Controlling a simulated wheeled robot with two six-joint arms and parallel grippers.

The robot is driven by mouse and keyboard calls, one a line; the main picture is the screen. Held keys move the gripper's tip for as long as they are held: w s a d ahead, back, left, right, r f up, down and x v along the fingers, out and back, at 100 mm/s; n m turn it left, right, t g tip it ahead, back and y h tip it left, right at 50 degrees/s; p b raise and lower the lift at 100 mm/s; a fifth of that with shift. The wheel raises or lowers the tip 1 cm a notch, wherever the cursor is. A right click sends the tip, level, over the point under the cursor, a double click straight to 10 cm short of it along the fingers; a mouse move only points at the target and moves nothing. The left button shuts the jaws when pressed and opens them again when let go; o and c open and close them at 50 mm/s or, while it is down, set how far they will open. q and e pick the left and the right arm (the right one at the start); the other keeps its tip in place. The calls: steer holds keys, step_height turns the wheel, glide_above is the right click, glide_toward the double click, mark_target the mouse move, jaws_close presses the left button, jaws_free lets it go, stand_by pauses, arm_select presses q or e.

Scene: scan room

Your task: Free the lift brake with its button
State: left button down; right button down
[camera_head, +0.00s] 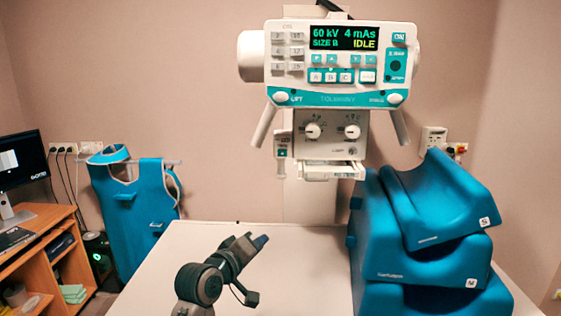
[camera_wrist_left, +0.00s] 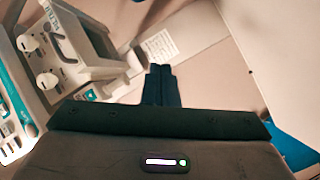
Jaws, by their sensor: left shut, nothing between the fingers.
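The white and teal tube head (camera_head: 340,96) hangs at the upper middle of the head view. Its display reads 60 kV, 4 mAs, SIZE B and IDLE. The lift brake button (camera_head: 281,97) is a white oval at the panel's lower left, beside the word LIFT. My left gripper (camera_head: 261,241) is shut and empty, over the table and below the tube head, well apart from the button. In the left wrist view, its shut fingers (camera_wrist_left: 162,72) point up, with the knobbed lower part of the tube head (camera_wrist_left: 75,60) to their left. My right gripper is not in view.
Blue foam cushions (camera_head: 380,270) are stacked on the right of the pale table (camera_head: 185,262). Two handles (camera_head: 264,127) hang from the tube head. A blue apron (camera_head: 135,200) hangs at the left, by a wooden desk (camera_head: 60,258) with a monitor. The table's left part is clear.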

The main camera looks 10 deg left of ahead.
arm_select(q)
steer(key=s+d+r+t+h+p, duration=0.1)
steer(key=d+r+t+h, duration=0.1)
steer(key=r, duration=1.4)
steer(key=s+d+r+n+t+h, duration=0.1)
steer(key=r+h, duration=0.3)
steer(key=r, duration=1.2)
steer(key=shift+s+d+t+p, duration=0.2)
steer(key=shift+d+t+p, duration=0.2)
steer(key=shift+d+t, duration=0.25)
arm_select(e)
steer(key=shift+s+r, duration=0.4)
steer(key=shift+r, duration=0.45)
arm_select(q)
steer(key=shift+w, duration=0.1)
steer(key=b, duration=0.2)
glide_toward(281, 97)
steer(key=shift+w+d+r, duration=1.75)
steer(key=shift+w+d, duration=0.05)
steer(key=shift+d, duration=0.2)
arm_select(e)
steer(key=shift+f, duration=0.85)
arm_select(q)
steer(key=shift+w, duration=0.4)
